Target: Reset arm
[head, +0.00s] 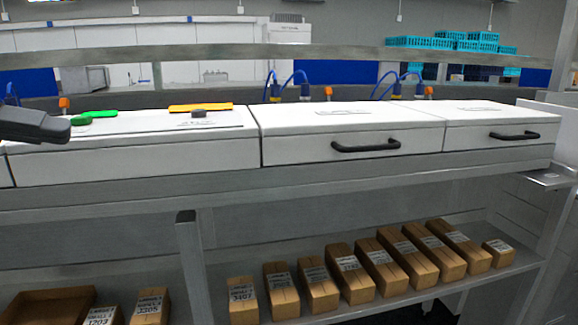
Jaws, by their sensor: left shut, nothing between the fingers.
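My left gripper (62,130) comes in at the left edge of the head view. It is dark, its fingers are together, and it is empty. It shows in front of the left part of a white flat-topped box (130,160) on the bench. A green piece (100,114) and a darker green round thing (80,121) lie on that box, just right of the gripper tip in the picture. I cannot tell how far the gripper is above the surface. My right gripper is not in view.
White drawer boxes with black handles (366,148) (515,135) stand to the right. An orange-yellow piece (200,107) and a small dark round thing (199,113) lie on the left box. Several labelled cardboard boxes (350,274) line the lower shelf. Teal crates (472,41) are stacked behind.

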